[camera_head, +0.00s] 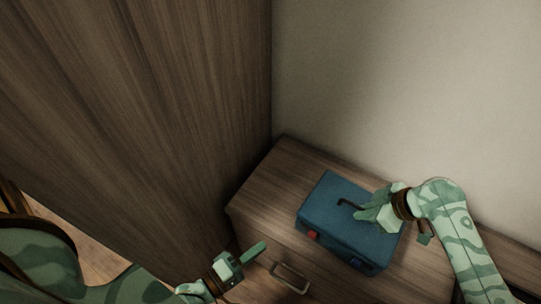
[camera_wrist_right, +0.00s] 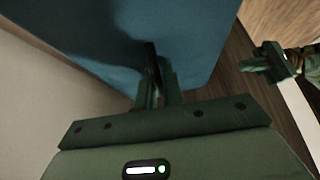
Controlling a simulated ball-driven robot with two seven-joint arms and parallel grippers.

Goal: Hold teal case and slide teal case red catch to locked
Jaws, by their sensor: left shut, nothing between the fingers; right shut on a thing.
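The teal case (camera_head: 330,205) lies on the wooden cabinet top, its lid facing up. Its red catch (camera_head: 312,234) is on the front face near the left end. A second, blue catch (camera_head: 356,262) is further right on the same face. My right gripper (camera_head: 362,212) is shut on the dark handle (camera_head: 347,203) on the lid. The right wrist view shows its fingers (camera_wrist_right: 158,90) around the handle (camera_wrist_right: 151,62), with the case (camera_wrist_right: 190,35) filling the top. My left gripper (camera_head: 256,252) is shut and empty, in front and left of the case, apart from the red catch.
The case rests on a wooden cabinet (camera_head: 265,195) with a metal drawer handle (camera_head: 290,278) on its front. A tall wooden panel (camera_head: 150,100) rises at the left. A pale wall (camera_head: 420,90) stands behind. Some cabinet top is bare left of the case.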

